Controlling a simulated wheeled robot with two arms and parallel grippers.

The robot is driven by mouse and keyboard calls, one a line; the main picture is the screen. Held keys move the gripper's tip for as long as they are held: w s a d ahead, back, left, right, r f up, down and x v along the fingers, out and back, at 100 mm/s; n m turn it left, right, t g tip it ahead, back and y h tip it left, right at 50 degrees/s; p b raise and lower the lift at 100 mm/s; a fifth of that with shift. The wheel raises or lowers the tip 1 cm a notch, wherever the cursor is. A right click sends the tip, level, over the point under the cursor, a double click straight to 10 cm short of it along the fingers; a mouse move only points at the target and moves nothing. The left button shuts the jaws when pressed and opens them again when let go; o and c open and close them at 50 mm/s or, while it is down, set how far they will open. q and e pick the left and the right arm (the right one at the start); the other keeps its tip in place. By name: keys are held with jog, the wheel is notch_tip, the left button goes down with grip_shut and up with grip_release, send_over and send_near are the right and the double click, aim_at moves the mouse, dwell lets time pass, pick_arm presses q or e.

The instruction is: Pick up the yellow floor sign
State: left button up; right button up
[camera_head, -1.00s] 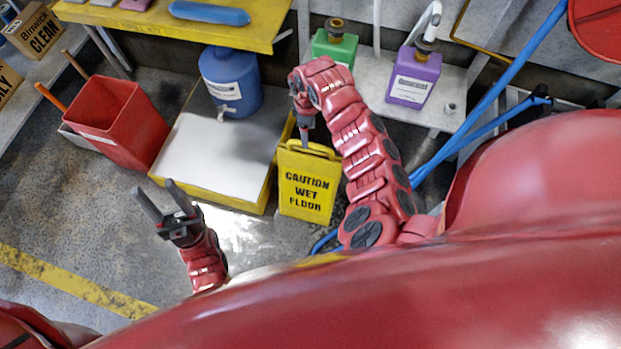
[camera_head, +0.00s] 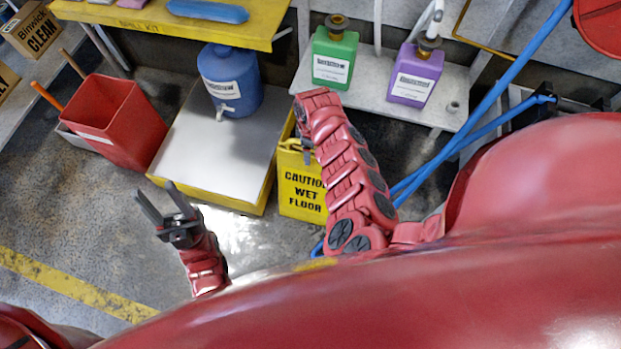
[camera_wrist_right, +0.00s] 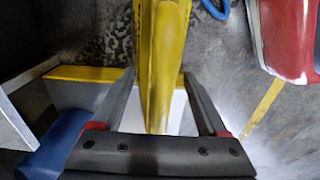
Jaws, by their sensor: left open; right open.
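The yellow floor sign (camera_head: 302,188), marked "CAUTION WET FLOOR", stands on the floor beside the yellow-edged white platform. My right arm covers part of its right side in the head view. My right gripper (camera_head: 306,152) is at the sign's top edge, pointing down. In the right wrist view the sign's yellow top (camera_wrist_right: 163,70) runs between the two spread fingers of my right gripper (camera_wrist_right: 160,105). Whether a finger touches it, I cannot tell. My left gripper (camera_head: 160,203) is open and empty, above the floor to the left of the sign.
A blue jug (camera_head: 232,80) stands on the white platform (camera_head: 205,155). A red bin (camera_head: 112,122) is to its left. Green (camera_head: 334,56) and purple (camera_head: 416,75) bottles stand on a grey shelf behind. Blue poles (camera_head: 500,85) lean at the right.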

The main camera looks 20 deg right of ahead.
grip_shut()
dwell(0.4)
jog(key=shift+w+r, duration=0.1)
dwell(0.9)
